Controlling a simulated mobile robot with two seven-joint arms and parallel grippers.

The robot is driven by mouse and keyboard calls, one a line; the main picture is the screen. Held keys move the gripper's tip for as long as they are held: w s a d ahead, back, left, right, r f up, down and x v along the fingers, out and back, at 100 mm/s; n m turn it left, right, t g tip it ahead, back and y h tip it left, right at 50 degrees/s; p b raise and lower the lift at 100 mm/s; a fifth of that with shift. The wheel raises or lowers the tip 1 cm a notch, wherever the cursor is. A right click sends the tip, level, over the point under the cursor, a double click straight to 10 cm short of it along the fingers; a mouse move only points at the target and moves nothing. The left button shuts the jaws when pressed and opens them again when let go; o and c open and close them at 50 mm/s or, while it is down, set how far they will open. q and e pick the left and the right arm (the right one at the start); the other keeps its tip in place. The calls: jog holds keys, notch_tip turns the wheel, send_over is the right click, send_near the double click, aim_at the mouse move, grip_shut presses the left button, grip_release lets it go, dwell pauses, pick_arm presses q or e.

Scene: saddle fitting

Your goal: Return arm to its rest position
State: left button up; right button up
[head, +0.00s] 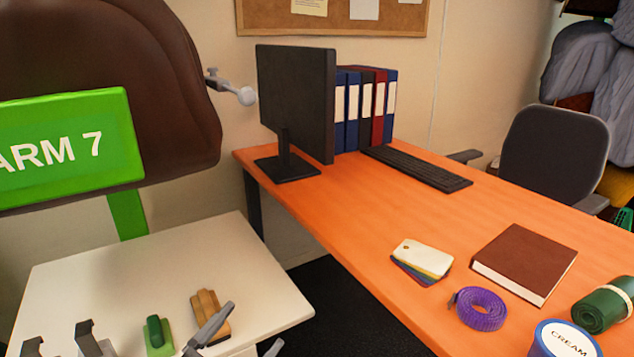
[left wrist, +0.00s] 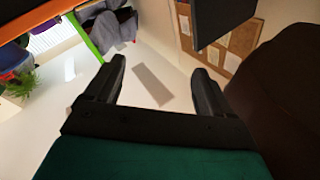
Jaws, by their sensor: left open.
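My left gripper (head: 250,326) shows only in part at the bottom of the head view, its grey fingers low in front of the white tabletop. In the left wrist view my left gripper (left wrist: 155,72) is open, its two dark fingers apart with nothing between them. It seems to point upward, with pale ceiling and a grey panel beyond. The brown saddle (head: 185,70) with a green "ARM 7" sign (head: 70,138) stands to the left in the head view. A dark brown shape, probably the saddle (left wrist: 280,100), fills the right side of the wrist view.
The orange desk (head: 370,220) carries a monitor (head: 297,95), keyboard (head: 415,167), brown book (head: 525,258), purple tape roll (head: 480,309) and cream tub (head: 565,340).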

pick_arm(q)
jog(key=s+a+f+n+g+y, duration=0.2)
jog(key=s+f+n+g+y, duration=0.15)
jog(key=f, duration=0.45)
jog(key=s+a+f+n+g+y, duration=0.3)
jog(key=s+f+n+y, duration=0.15)
jog(key=f, duration=0.35)
notch_tip(320, 180, up, 9)
jog(key=s+a+p, duration=0.2)
jog(key=p, duration=1.2)
jog(key=shift+s+a, duration=0.15)
jog(key=shift+s, duration=0.25)
pick_arm(e)
jog(key=s+d+r+h, duration=0.1)
jog(key=d+r, duration=0.2)
jog(key=r, duration=0.6)
jog(key=shift+s+d+r, duration=0.15)
jog(key=shift+s+r, duration=0.15)
jog(key=shift+s, duration=0.05)
pick_arm(q)
jog(key=shift+f, duration=0.15)
